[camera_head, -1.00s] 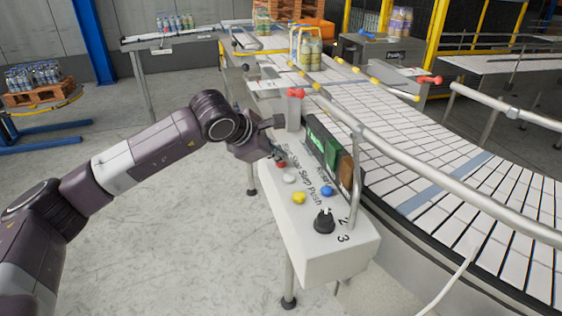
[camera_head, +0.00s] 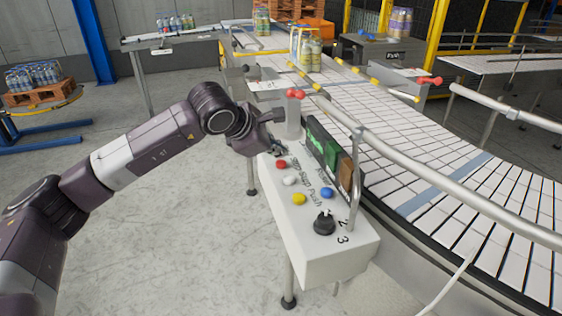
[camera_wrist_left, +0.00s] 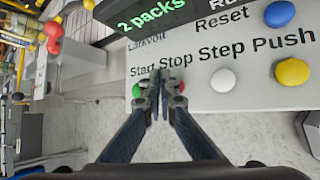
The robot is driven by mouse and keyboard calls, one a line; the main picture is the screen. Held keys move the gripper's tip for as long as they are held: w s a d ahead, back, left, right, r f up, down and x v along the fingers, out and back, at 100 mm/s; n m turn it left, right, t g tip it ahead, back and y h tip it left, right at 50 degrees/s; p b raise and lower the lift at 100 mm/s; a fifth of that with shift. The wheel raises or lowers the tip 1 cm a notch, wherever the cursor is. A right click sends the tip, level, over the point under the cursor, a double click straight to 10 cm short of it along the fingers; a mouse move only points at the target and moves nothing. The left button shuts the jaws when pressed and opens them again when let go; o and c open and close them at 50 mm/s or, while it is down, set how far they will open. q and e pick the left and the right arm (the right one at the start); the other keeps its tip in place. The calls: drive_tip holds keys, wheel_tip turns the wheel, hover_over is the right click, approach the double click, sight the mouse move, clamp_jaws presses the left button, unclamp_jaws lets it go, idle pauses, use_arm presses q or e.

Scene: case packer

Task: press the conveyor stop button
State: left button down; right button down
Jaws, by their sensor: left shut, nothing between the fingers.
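The control box (camera_head: 335,262) carries a row of buttons labelled Start, Stop, Step and Push. The red stop button (camera_head: 281,164) shows clear in the head view. In the left wrist view, the red button (camera_wrist_left: 180,86) is partly covered by a finger. The green start button (camera_wrist_left: 137,90) lies on the other side of the fingers and is hidden in the head view. My left gripper (camera_head: 278,150) is shut and empty, over the box's far end beside the red button. In the wrist view its fingertips (camera_wrist_left: 160,76) lie between green and red. Contact cannot be told. My right gripper is out of view.
White (camera_head: 289,181), yellow (camera_head: 299,199) and blue (camera_head: 327,193) buttons and a black knob (camera_head: 324,222) are nearby. A lit display (camera_head: 318,140) and a metal rail (camera_head: 430,180) border the box on the conveyor side. Open floor lies left of the box.

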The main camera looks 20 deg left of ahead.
sight(279, 163)
use_arm(q)
drive_tip(key=shift+r+p, duration=1.05)
drive_tip(key=shift+r, duration=1.5)
